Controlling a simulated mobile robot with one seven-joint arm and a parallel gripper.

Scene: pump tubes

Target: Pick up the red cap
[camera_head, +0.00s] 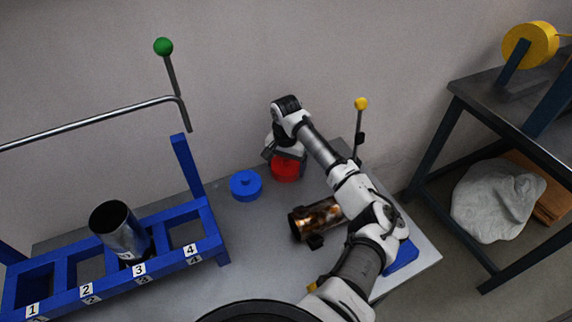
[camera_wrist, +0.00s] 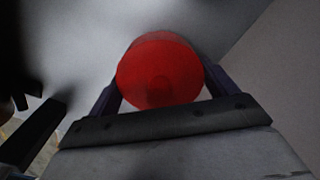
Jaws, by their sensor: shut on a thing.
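The red cap (camera_head: 286,169) is a short round cap at the back of the grey table in the head view, right of the blue cap. It fills the middle of the wrist view (camera_wrist: 160,72), between the two fingers. My gripper (camera_head: 287,158) is over the cap from above and shut on it. In the wrist view my gripper (camera_wrist: 160,85) has one finger on each side of the cap. I cannot tell whether the cap touches the table.
The blue cap (camera_head: 246,185) stands close on the left. A copper-coloured tube (camera_head: 317,217) lies in front, partly behind my arm. A blue numbered rack (camera_head: 210,225) holds a dark metal tube (camera_head: 120,232). A yellow-knobbed lever (camera_head: 361,104) rises at right. A black side table (camera_head: 455,115) stands far right.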

